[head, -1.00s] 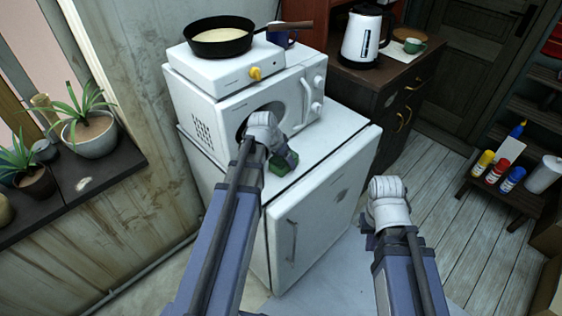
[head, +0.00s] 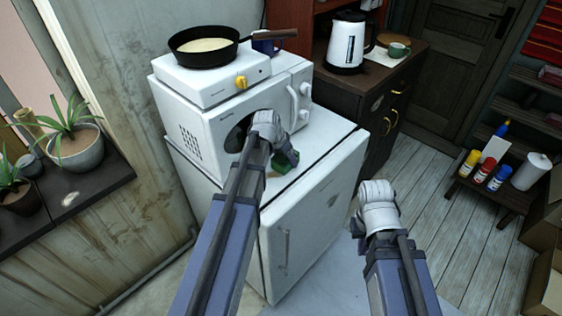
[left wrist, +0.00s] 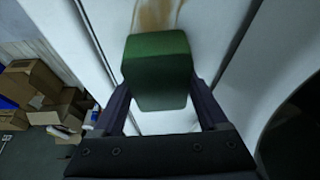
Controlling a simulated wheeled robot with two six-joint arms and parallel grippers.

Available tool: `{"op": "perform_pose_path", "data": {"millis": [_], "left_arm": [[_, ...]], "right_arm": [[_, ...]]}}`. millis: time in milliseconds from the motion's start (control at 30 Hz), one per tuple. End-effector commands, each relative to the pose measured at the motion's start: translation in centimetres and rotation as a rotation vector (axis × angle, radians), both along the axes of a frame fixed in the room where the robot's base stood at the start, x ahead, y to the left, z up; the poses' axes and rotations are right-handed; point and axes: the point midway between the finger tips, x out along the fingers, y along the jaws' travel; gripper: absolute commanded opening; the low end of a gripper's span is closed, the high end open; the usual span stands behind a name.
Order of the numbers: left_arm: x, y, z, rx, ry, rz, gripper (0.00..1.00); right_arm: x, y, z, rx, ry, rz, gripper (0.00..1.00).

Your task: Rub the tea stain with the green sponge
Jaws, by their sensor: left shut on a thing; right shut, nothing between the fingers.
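The green sponge (head: 284,164) is in my left gripper (head: 286,152), which is shut on it at the white fridge top, in front of the microwave. In the left wrist view the sponge (left wrist: 157,70) sits between the two dark fingers. The brown tea stain (left wrist: 156,16) shows on the white surface just beyond the sponge's far edge; the sponge may cover part of it. I cannot tell whether the sponge touches the surface. My right gripper (head: 377,188) is shut and empty, in front of the fridge's right side.
The white fridge (head: 310,215) carries the microwave (head: 215,128), with a hot plate (head: 212,84) and pan (head: 203,46) on top. The microwave is close beside my left gripper. A dark cabinet (head: 375,90) with a kettle (head: 346,42) stands behind.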

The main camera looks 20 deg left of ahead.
Motion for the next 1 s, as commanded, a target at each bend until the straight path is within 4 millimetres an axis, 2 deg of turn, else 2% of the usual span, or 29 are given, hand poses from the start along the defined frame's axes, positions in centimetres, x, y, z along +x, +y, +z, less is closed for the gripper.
{"op": "perform_pose_path", "data": {"millis": [100,500,633,667,1000], "left_arm": [[0.9,-0.3,0.0,0.001,0.000,-0.002,0.32],[0.6,-0.3,-0.3,0.001,0.002,0.000,0.32],[0.0,-0.1,-0.3,0.001,0.005,0.000,0.32],[-0.3,0.0,-0.3,0.000,0.005,0.001,0.25],[-3.0,1.1,-0.2,0.003,0.006,0.000,0.24]], "right_arm": [[0.0,0.0,0.0,0.000,0.000,0.000,0.00],[0.0,0.0,-0.3,0.000,0.000,0.000,0.00],[0.0,0.0,-0.3,0.000,0.000,0.000,0.00],[0.0,0.0,-0.3,0.000,0.000,0.000,0.00],[0.0,0.0,-0.1,0.000,0.000,0.000,0.00]]}}
